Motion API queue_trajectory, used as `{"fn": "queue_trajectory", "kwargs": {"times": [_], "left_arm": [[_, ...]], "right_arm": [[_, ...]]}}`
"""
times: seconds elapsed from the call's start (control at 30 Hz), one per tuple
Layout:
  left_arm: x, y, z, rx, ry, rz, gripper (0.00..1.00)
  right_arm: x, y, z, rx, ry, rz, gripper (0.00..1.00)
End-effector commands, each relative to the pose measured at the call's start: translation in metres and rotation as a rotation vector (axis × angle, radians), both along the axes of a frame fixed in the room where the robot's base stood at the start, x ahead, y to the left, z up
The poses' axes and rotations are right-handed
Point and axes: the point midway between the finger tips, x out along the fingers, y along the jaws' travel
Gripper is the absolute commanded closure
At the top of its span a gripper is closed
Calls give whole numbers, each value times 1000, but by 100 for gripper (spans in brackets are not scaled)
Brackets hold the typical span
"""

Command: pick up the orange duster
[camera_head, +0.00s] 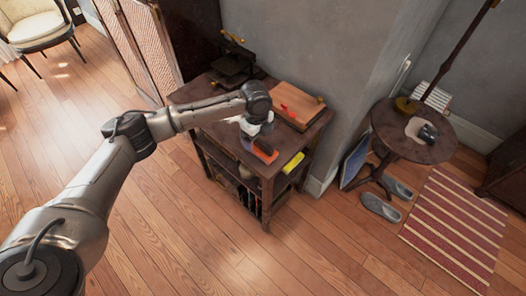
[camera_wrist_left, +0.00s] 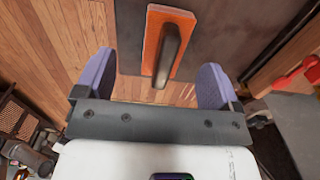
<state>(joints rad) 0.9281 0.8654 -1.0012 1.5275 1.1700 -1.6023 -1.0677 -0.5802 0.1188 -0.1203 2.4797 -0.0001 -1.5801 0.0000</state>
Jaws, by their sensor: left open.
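The orange duster (camera_wrist_left: 157,32) has a flat orange body with a dark handle. In the left wrist view it lies on a dark surface near the top, between the lines of the two fingers and beyond their tips. In the head view the orange duster (camera_head: 264,152) is on top of the dark wooden cabinet, near its front edge. My left gripper (camera_wrist_left: 160,80) is open with its purple-grey fingers spread, and nothing is between them. In the head view my left gripper (camera_head: 256,132) is over the cabinet top, close to the duster and partly hiding it. My right gripper is not in view.
The cabinet (camera_head: 225,135) also bears a wooden board (camera_head: 298,98) with a red item on it and a dark stand (camera_head: 232,65) at the back. A round table (camera_head: 395,140) stands to the right. The wall is close behind.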

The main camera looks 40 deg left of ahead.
Motion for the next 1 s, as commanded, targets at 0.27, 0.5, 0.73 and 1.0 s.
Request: {"fn": "queue_trajectory", "kwargs": {"times": [0.27, 0.5, 0.73, 1.0], "left_arm": [[1, 0, -13, 0, -1, 1, 12], [5, -3, -35, 0, 0, 1, 12], [7, -5, -62, 0, 0, 1, 12], [7, -5, -62, 0, -1, 1, 13]], "right_arm": [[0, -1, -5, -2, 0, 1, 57], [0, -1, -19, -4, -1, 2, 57], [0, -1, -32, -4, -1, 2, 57], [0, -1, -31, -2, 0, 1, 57]]}}
